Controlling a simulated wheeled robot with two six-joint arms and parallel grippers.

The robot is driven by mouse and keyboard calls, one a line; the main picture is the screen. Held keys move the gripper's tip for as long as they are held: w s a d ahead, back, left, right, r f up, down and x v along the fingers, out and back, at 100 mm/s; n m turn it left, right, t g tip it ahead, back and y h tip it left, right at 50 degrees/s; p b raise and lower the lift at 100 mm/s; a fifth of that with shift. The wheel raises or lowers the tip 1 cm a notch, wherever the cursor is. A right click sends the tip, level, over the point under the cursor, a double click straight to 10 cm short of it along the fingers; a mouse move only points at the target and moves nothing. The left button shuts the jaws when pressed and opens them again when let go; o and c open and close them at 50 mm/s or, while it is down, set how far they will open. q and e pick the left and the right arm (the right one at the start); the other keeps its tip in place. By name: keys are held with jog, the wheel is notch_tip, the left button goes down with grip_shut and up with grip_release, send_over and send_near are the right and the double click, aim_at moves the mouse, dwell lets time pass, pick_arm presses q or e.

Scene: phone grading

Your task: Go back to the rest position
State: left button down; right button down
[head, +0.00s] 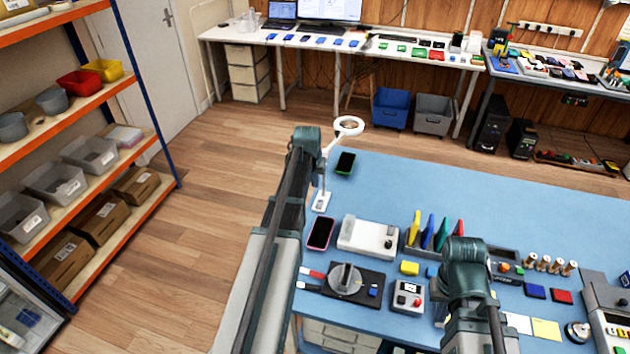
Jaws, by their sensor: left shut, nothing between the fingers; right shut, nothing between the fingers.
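My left arm reaches up from the lower middle of the head view, along the left edge of the blue workbench (570,190), and its teal joint is near the bench's far left corner. My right arm rises from the bottom edge right of the middle, over the front of the bench, with its teal joint above the tools. No fingers of either gripper can be made out in this view. No object is seen held by either arm.
The bench's back right is clear. A shelf (120,88) stands left, beyond open floor.

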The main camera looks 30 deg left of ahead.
pick_arm(q)
jog(key=s+d+m+g, duration=0.1)
jog(key=s+d, duration=0.3)
jog(key=d, duration=0.6)
jog(key=s+d+m+g, duration=0.15)
jog(key=s+d, duration=0.25)
jog(key=d, duration=0.6)
jog(key=s+d+m+g, duration=0.1)
jog(key=s+d+m, duration=0.3)
jog(key=s+d, duration=1.1)
jog(key=shift+s+f+y, duration=0.3)
jog(key=shift+f, duration=0.1)
